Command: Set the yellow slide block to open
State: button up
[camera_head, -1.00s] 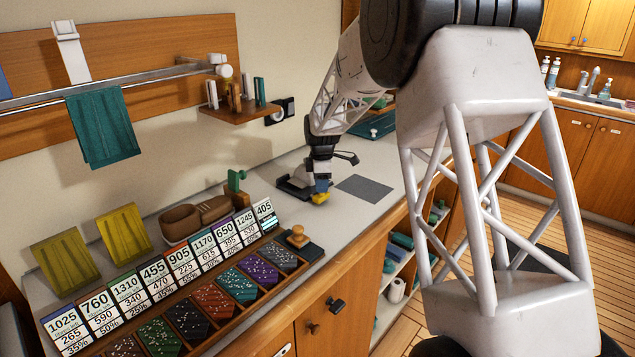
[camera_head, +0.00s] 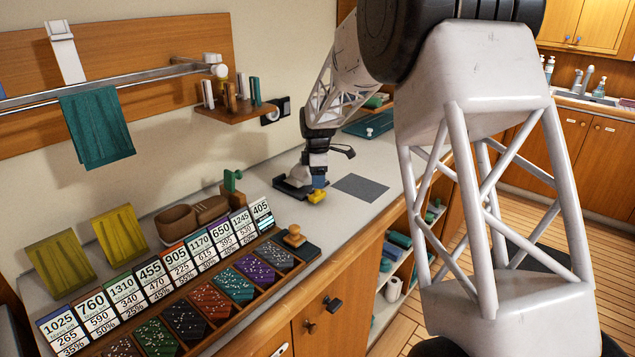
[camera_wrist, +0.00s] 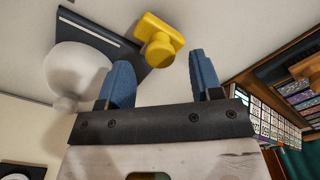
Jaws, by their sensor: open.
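The yellow slide block (camera_head: 317,196) is at the front right edge of a dark base plate (camera_head: 287,187) on the counter. The wrist view shows the yellow block (camera_wrist: 158,42) with a raised round knob, beside the dark plate (camera_wrist: 98,34) with a pale slot line. A white rounded part (camera_wrist: 77,73) sits on the plate. My gripper (camera_head: 318,183) is low over the plate, by the block. In the wrist view my gripper (camera_wrist: 160,62) is open with blue fingers apart and nothing between them. The block is just beyond the fingertips; contact is not visible.
A grey mat (camera_head: 361,187) lies flat to the right, with clear counter around it. A green upright piece (camera_head: 232,181), brown shoes (camera_head: 190,218) and a rack of number cards (camera_head: 150,275) stand to the left. A small shelf (camera_head: 237,111) is on the wall above.

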notch_tip(320, 180, up, 6)
jog(key=shift+f, duration=0.1)
jog(key=shift+s, duration=0.1)
dwell(0.5)
jog(key=shift+s+d+r, duration=0.1)
jog(key=shift+s+r, duration=0.1)
jog(key=shift+r, duration=0.05)
jog(key=s+d+r+m, duration=0.2)
jog(key=s+r+m, duration=0.1)
jog(key=s, duration=0.6)
jog(key=s+d+r+m+t, duration=0.1)
jog(key=s+d+r+m, duration=0.2)
jog(key=s, duration=0.6)
jog(key=s+d+r+m, duration=0.2)
jog(key=s+r+m, duration=0.15)
jog(key=s, duration=0.45)
jog(key=s+d+f+m, duration=0.1)
jog(key=s+f+m, duration=0.1)
jog(key=s, duration=0.7)
jog(key=s+d+f+m+t, duration=0.1)
jog(key=s+m, duration=0.2)
jog(key=s, duration=0.7)
jog(key=s+d+f+m, duration=0.1)
jog(key=s+f+m, duration=0.1)
jog(key=s, duration=0.8)
jog(key=shift+s+d+f+m+t, duration=0.25)
jog(key=shift+d+f+m+t, duration=0.1)
jog(key=shift+m, duration=0.5)
